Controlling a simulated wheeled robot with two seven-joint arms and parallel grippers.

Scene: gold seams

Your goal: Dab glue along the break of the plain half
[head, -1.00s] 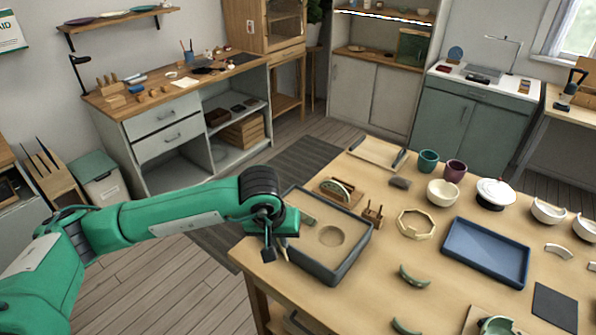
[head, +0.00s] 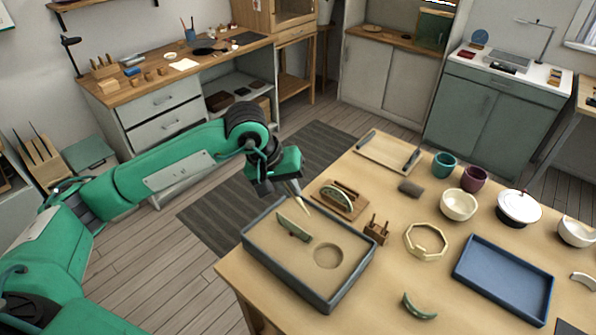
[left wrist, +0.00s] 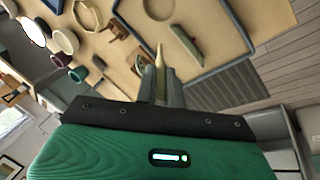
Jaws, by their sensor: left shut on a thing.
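My left gripper (head: 288,182) is shut on a pale, pointed glue stick (head: 300,199), its tip directed down. In the left wrist view the stick (left wrist: 160,58) shows between the fingers (left wrist: 160,85). A green curved piece (head: 293,227) stands on edge in the sand tray (head: 332,293), close to the stick; it also shows in the left wrist view (left wrist: 187,45). I cannot tell whether tip and piece touch. Another green piece (head: 336,196) sits in a wooden holder beyond the tray. Which is the plain half is unclear. My right gripper is not in view.
A small wooden stand (head: 377,230) and an octagonal ring (head: 426,241) lie right of the tray. Cups, bowls and a blue tray (head: 505,279) fill the right side. A green shard (head: 419,307) lies near the front.

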